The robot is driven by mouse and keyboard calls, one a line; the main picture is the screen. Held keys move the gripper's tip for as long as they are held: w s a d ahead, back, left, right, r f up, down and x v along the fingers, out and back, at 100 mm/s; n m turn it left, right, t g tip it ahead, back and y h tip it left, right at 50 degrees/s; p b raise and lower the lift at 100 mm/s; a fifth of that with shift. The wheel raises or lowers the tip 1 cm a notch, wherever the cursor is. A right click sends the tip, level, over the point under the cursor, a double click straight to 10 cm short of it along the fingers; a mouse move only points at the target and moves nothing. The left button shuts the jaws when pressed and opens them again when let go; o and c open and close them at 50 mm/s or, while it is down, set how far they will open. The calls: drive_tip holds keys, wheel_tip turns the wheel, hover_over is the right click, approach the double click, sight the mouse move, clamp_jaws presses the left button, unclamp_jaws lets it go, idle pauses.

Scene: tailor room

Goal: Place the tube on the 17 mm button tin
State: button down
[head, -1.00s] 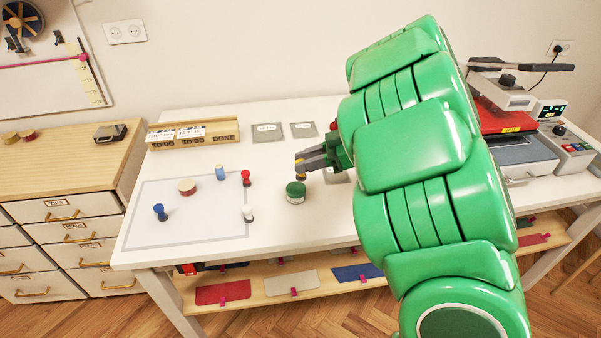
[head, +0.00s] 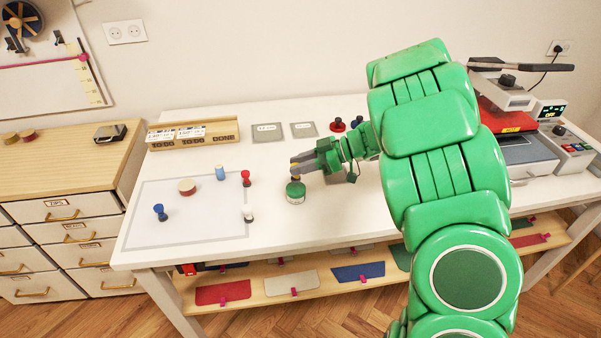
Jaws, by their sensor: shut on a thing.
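A small tube with a yellowish top (head: 295,167) sits between the fingertips of my gripper (head: 297,163). My gripper is shut on it, and the fingers hide part of it. A round tin with a green lid (head: 295,189) stands on the white table just below the gripper. The tube is above the tin's lid; I cannot tell whether they touch. A second round tin, pale with a reddish-brown rim (head: 187,187), stands on the outlined mat to the left. I cannot read a size on either tin.
Small upright pieces stand on or beside the mat (head: 190,228): blue (head: 159,212), light blue (head: 220,173), red (head: 246,178) and white (head: 248,213). A wooden card holder (head: 193,132) and grey plates (head: 268,132) lie behind. A heat press (head: 520,145) stands right.

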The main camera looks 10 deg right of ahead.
drive_tip(key=shift+w+f, duration=0.2)
drive_tip(key=shift+f, duration=1.5)
drive_tip(key=shift+f, duration=0.15)
drive_tip(key=c, duration=0.9)
unclamp_jaws()
drive_tip(key=shift+o, duration=0.2)
drive_tip(key=shift+d+r, duration=0.15)
drive_tip(key=shift+r, duration=0.05)
drive_tip(key=v, duration=1.1)
drive_tip(key=shift+d+r, duration=0.2)
drive_tip(key=shift+d, duration=0.1)
